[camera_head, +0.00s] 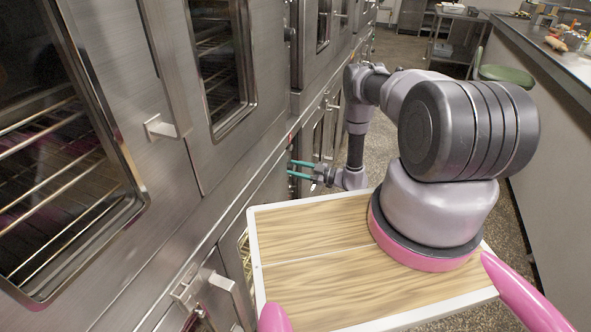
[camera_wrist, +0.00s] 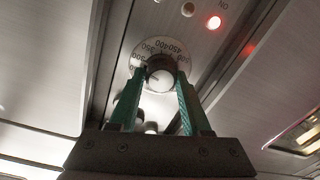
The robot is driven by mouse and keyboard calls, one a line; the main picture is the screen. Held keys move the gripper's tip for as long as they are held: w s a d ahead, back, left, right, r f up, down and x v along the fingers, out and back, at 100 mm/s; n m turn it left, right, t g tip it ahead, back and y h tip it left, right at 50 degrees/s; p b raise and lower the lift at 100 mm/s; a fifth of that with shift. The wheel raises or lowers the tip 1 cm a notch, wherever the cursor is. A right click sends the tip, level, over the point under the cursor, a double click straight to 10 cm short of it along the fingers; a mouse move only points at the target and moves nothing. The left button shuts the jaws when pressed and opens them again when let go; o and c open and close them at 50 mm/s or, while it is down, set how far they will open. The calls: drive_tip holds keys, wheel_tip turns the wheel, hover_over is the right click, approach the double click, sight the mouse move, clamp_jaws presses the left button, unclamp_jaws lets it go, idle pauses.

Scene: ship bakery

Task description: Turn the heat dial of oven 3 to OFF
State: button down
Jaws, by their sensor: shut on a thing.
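The heat dial (camera_wrist: 160,80) shows in the wrist view as a round knob with a pale, numbered ring around it, set in a steel panel. My gripper (camera_wrist: 160,88) has its two green fingers on either side of the knob, shut on it. In the head view my gripper (camera_head: 290,169) reaches left to the oven front, and the dial cannot be made out there. Numbers such as 400 and 450 are readable on the ring; the OFF mark cannot be made out. A red lamp (camera_wrist: 214,22) glows on the panel beside the dial.
Steel oven doors with glass windows and handles (camera_head: 165,127) line the left side. A counter (camera_head: 560,60) with food on it runs along the right, with a green stool (camera_head: 505,75) beside it. Floor shows between them.

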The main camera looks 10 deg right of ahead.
drive_tip(key=shift+n, duration=0.4)
drive_tip(key=shift+s+f+n+t+h, duration=0.1)
drive_tip(key=shift+n+h, duration=0.05)
drive_tip(key=shift+n, duration=2.9)
drive_tip(key=shift+s+f+n+t+h, duration=0.1)
drive_tip(key=shift+n+h, duration=0.1)
drive_tip(key=shift+n, duration=2.8)
drive_tip(key=shift+s+f+n+t+h, duration=0.1)
drive_tip(key=shift+n+h, duration=0.05)
drive_tip(key=shift+n, duration=3.2)
drive_tip(key=shift+c, duration=1.8)
unclamp_jaws()
drive_tip(key=shift+w+r, duration=0.1)
drive_tip(key=shift+w, duration=0.05)
drive_tip(key=v, duration=1)
drive_tip(key=shift+s+d, duration=0.25)
